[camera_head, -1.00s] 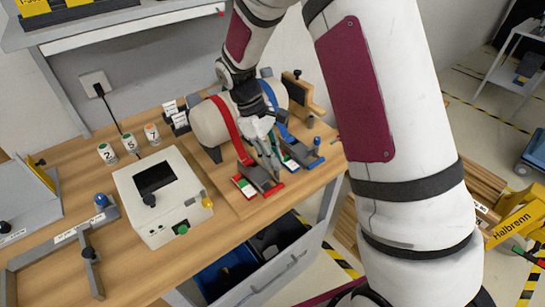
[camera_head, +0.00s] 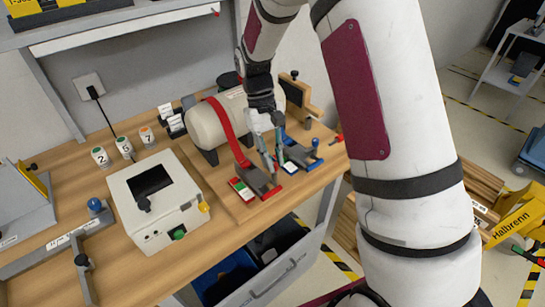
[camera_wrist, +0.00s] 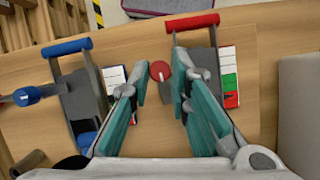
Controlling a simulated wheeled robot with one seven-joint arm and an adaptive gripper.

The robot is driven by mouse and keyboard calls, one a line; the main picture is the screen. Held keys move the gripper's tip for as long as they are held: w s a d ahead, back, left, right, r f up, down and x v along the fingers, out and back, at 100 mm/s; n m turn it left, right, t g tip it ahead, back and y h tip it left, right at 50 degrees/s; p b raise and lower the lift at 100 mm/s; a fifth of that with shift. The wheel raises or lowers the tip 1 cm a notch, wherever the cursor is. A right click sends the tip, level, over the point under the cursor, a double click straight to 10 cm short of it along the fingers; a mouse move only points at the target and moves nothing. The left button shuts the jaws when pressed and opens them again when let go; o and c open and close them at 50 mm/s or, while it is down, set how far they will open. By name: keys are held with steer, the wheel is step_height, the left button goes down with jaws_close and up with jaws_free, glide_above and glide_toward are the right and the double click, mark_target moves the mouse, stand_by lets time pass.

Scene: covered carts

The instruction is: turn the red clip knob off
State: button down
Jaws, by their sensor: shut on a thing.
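The red clip (camera_head: 257,181) stands near the front edge of the wooden bench, with a red strap (camera_head: 228,132) rising behind it over a pale cylinder. Its red crossbar (camera_wrist: 192,21) and its white, green and red marked strip (camera_wrist: 229,77) show in the wrist view. The red clip knob (camera_wrist: 160,71), a round red end on a short grey lever, is between my fingertips. My gripper (camera_head: 273,163) points down beside the clip and is shut on the knob (camera_wrist: 163,84). In the head view my fingers hide the knob.
A blue clip (camera_wrist: 80,95) with a blue knob (camera_wrist: 27,96) stands close beside the red one. A white box (camera_head: 157,202) with a screen and buttons is to the left. Numbered cups (camera_head: 124,147) stand behind it. An open drawer (camera_head: 265,275) lies below the bench edge.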

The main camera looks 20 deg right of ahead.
stand_by(0.4)
steer(key=c, duration=1.5)
jaws_free()
steer(key=v, duration=1.2)
steer(key=shift+r, duration=0.1)
